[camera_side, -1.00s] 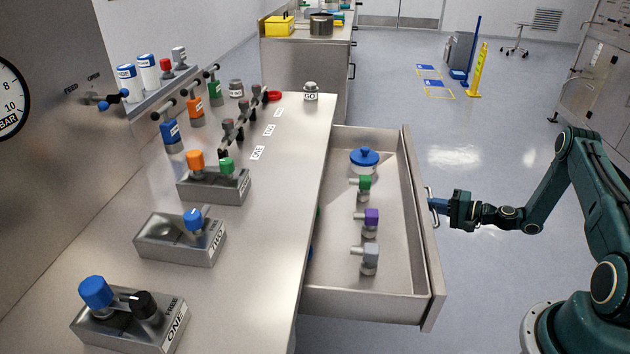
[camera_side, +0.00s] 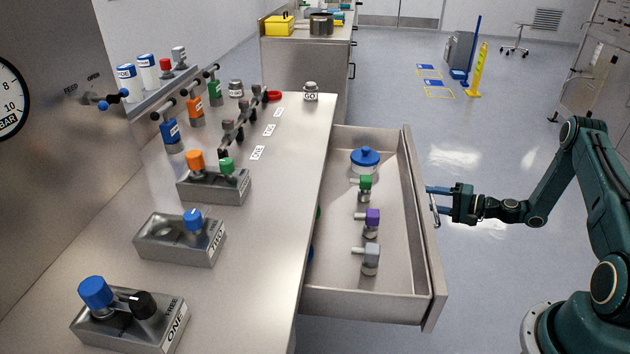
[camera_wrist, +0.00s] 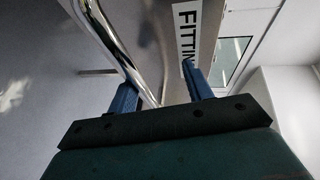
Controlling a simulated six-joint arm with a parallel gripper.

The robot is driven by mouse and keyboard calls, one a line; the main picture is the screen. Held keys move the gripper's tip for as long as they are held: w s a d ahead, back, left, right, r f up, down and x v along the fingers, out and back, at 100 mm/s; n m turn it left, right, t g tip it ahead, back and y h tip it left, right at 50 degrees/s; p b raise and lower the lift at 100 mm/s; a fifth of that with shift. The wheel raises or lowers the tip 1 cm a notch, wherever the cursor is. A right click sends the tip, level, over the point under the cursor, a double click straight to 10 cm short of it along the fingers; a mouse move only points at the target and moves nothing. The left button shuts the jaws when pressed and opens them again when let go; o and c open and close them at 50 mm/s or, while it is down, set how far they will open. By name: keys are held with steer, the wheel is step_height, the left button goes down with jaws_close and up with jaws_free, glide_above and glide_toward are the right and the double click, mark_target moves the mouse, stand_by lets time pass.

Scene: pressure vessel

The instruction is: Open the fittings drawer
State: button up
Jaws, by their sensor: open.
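The fittings drawer (camera_side: 425,230) stands pulled well out from the bench in the side view. In it lie a blue-lidded pot (camera_side: 365,158), a green-topped fitting (camera_side: 364,186), a purple-topped fitting (camera_side: 371,220) and a grey fitting (camera_side: 370,258). My gripper (camera_side: 432,191) is open at the outer face of the drawer front, close by its metal bar handle (camera_side: 435,210). In the wrist view the handle (camera_wrist: 108,40) runs down towards the left finger, and the drawer's label (camera_wrist: 187,30) reads "FITTI", the rest cut off. Whether a finger touches the handle is unclear.
The bench top (camera_side: 270,200) carries several metal blocks with coloured valves, such as the block marked ONE (camera_side: 130,325). A rail of fittings stands along the wall. The floor between the drawer and my arm's base is clear.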

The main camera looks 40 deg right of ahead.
steer(key=o, duration=1.1)
step_height(320, 180, up, 6)
steer(key=shift+w+f, duration=0.1)
steer(key=shift+f, duration=0.05)
steer(key=shift+c, duration=0.2)
step_height(320, 180, up, 8)
steer(key=shift+r, duration=0.45)
steer(key=c, duration=1.1)
steer(key=shift+o, duration=0.2)
step_height(320, 180, up, 3)
steer(key=shift+r, duration=0.2)
steer(key=shift+a, duration=0.15)
